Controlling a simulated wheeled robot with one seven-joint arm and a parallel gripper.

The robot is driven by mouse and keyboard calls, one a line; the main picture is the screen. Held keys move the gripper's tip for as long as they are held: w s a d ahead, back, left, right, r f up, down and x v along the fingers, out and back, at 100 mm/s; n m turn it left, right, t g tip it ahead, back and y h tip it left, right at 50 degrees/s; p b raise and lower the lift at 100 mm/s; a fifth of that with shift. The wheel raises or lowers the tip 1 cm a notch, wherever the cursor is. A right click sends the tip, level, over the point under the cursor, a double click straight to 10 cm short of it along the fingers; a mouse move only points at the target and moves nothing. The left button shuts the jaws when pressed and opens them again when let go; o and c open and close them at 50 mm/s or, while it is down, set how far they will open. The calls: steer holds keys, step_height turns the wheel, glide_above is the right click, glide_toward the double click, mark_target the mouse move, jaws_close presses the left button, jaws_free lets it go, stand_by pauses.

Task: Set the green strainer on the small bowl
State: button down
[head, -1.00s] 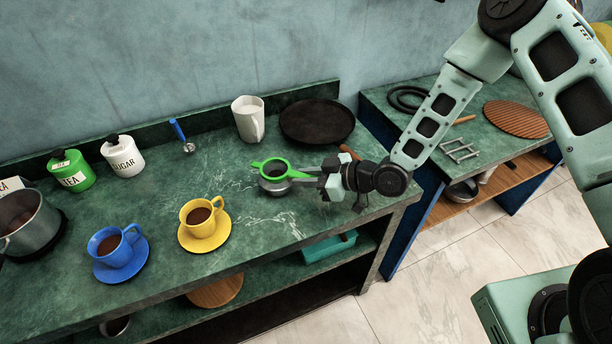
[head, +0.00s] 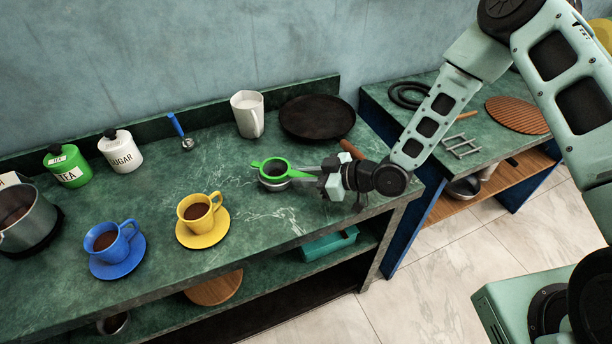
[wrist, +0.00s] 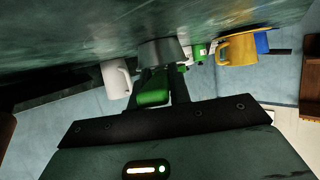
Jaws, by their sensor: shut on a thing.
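The green strainer (head: 291,173) is at the right part of the green counter, its ring over the small metal bowl (head: 272,186). My gripper (head: 316,174) is to the right of the bowl and shut on the strainer's handle. In the wrist view the green handle (wrist: 153,92) sits between the fingers, with the grey bowl (wrist: 163,50) just beyond. The strainer looks level on or very close above the bowl's rim; I cannot tell whether it touches.
A yellow cup (head: 199,212) and a blue cup (head: 110,241) stand on saucers to the left. A white jug (head: 247,116) and a dark round pan (head: 317,118) are behind. Counter between the bowl and the yellow cup is clear.

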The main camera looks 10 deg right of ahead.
steer(key=shift+s+f+b, duration=0.15)
steer(key=shift+f+b, duration=0.2)
steer(key=shift+f, duration=0.2)
steer(key=c, duration=1.2)
jaws_free()
steer(key=shift+d, duration=0.1)
step_height(320, 180, up, 11)
steer(key=shift+f+b, duration=0.1)
steer(key=shift+b, duration=0.45)
steer(key=shift+s+a+g+h, duration=0.25)
steer(key=shift+s+g+h, duration=0.1)
steer(key=shift+h, duration=0.15)
steer(key=s+d+r+m+g+h, duration=0.1)
steer(key=s+d+r+g+h, duration=0.1)
steer(key=s, duration=0.7)
steer(key=s+d+r+m+g+h, duration=0.1)
steer(key=s+d+r+m+h, duration=0.1)
steer(key=s, duration=0.6)
steer(key=s+d+r+m+g+h, duration=0.1)
steer(key=s+d+r+g+h, duration=0.1)
steer(key=s+r+h, duration=0.4)
steer(key=s+d, duration=0.1)
steer(key=s, duration=0.2)
steer(key=shift+s+d+m+g, duration=0.25)
steer(key=shift+s+m+g, duration=0.05)
steer(key=shift+m+g, duration=0.1)
